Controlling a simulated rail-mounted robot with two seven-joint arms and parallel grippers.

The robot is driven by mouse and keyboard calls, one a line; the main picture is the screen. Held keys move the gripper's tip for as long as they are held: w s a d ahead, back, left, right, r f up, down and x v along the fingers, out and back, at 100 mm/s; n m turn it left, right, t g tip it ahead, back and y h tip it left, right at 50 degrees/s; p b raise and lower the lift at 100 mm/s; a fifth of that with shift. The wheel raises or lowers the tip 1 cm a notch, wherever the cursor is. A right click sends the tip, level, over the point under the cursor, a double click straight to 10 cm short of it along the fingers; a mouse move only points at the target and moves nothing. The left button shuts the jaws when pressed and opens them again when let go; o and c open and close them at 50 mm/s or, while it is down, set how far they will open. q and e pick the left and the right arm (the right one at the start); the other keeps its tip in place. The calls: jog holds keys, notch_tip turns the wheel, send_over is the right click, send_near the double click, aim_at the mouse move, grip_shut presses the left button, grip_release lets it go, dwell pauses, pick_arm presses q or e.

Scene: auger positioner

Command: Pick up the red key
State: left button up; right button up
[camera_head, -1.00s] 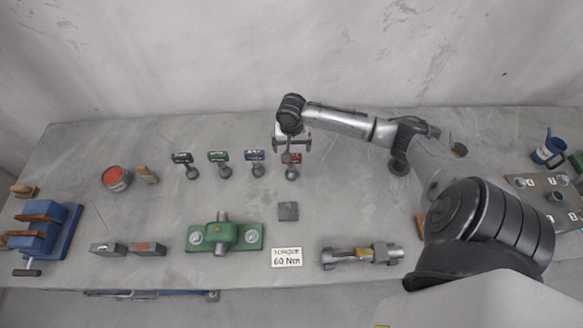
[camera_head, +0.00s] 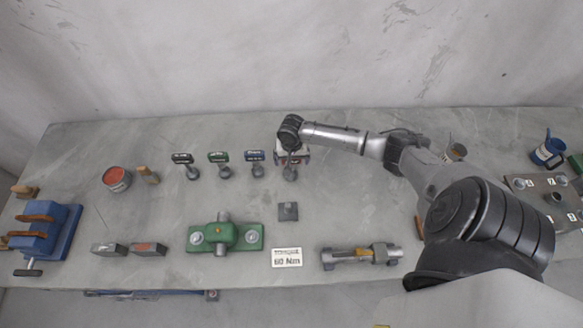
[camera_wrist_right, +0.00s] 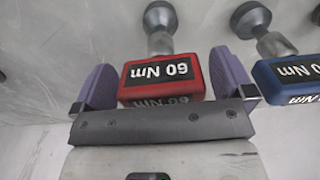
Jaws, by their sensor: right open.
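The red key (camera_wrist_right: 163,79) has a red block head with a black "60 Nm" label and a grey round-ended shank. In the right wrist view it sits between the two purple finger pads of my right gripper (camera_wrist_right: 165,88), which is open, with a gap visible on each side. In the head view my right gripper (camera_head: 291,157) is over the right end of the row of keys and hides most of the red key; its dark base shows below. The blue key (camera_wrist_right: 295,75) stands just beside the right-hand finger in the wrist view. My left gripper does not show.
A blue key (camera_head: 255,156), a green key (camera_head: 218,157) and a black key (camera_head: 183,158) stand left of the red one. A green fixture (camera_head: 225,235), a "60 Nm" sign (camera_head: 287,257) and a small grey block (camera_head: 288,211) lie nearer the front.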

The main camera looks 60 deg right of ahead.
jog(key=c, duration=1)
jog(key=shift+r, duration=0.1)
